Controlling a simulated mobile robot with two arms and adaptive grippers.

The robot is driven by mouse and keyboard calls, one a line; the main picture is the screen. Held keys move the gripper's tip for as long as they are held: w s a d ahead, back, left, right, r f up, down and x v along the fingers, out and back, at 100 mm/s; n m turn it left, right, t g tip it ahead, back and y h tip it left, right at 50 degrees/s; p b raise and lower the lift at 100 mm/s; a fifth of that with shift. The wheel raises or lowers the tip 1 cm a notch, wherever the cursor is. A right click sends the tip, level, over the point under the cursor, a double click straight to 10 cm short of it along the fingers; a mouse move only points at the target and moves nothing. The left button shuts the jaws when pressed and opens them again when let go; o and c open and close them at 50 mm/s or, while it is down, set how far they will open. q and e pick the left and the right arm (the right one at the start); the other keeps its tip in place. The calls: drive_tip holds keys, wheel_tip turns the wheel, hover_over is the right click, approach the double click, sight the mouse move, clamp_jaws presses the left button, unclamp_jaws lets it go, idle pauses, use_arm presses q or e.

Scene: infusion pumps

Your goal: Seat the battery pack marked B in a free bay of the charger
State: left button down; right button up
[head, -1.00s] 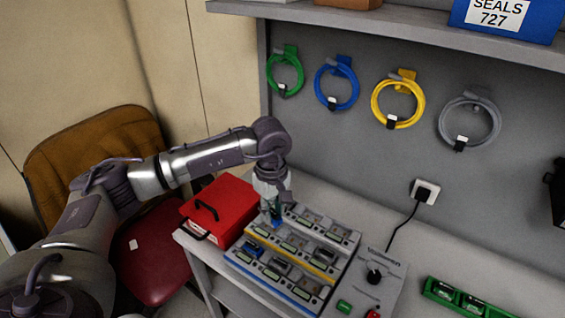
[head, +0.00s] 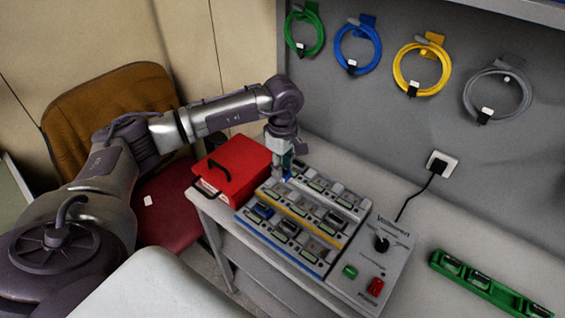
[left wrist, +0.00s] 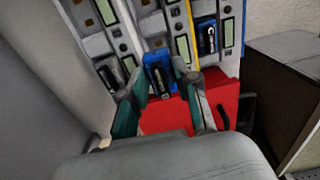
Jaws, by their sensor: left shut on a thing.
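The charger (head: 352,270) is a grey sloped unit with rows of bays, edged in grey, yellow and blue. My left gripper (head: 284,170) is at the back left end of the charger. In the left wrist view its fingers (left wrist: 165,92) are shut on a blue battery pack (left wrist: 159,70). The mark on this pack is too small to read surely. Its far end overlaps the bay row in that view; I cannot tell whether it touches. Other packs sit in bays, a blue one (left wrist: 207,38) and a dark one (left wrist: 108,76). My right gripper is not in view.
A red box (head: 236,165) with a black handle stands left of the charger, close to my gripper. A green rack (head: 485,284) lies at the right. Coiled cables hang on the back wall. The bench between charger and rack is clear.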

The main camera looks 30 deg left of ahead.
sight(282, 180)
use_arm(q)
wheel_tip(282, 180, down, 2)
drive_tip(key=shift+f+b, duration=0.1)
drive_tip(key=shift+b, duration=0.35)
wheel_tip(282, 180, down, 2)
drive_tip(key=shift+f+b, duration=0.15)
drive_tip(key=shift+b, duration=1.05)
drive_tip(key=shift+s+f+b, duration=0.2)
drive_tip(key=shift+f+b, duration=0.15)
drive_tip(key=shift+b, duration=0.05)
drive_tip(key=shift+s+d+f, duration=0.1)
drive_tip(key=shift+s+f, duration=0.15)
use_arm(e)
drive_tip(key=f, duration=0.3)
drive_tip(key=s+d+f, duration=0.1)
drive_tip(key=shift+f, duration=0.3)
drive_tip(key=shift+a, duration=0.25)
use_arm(q)
drive_tip(key=c, duration=1.1)
unclamp_jaws()
drive_tip(key=shift+f, duration=0.15)
drive_tip(key=shift+o, duration=1.2)
drive_tip(key=shift+w, duration=0.25)
drive_tip(key=shift+o, duration=0.5)
drive_tip(key=shift+w, duration=0.1)
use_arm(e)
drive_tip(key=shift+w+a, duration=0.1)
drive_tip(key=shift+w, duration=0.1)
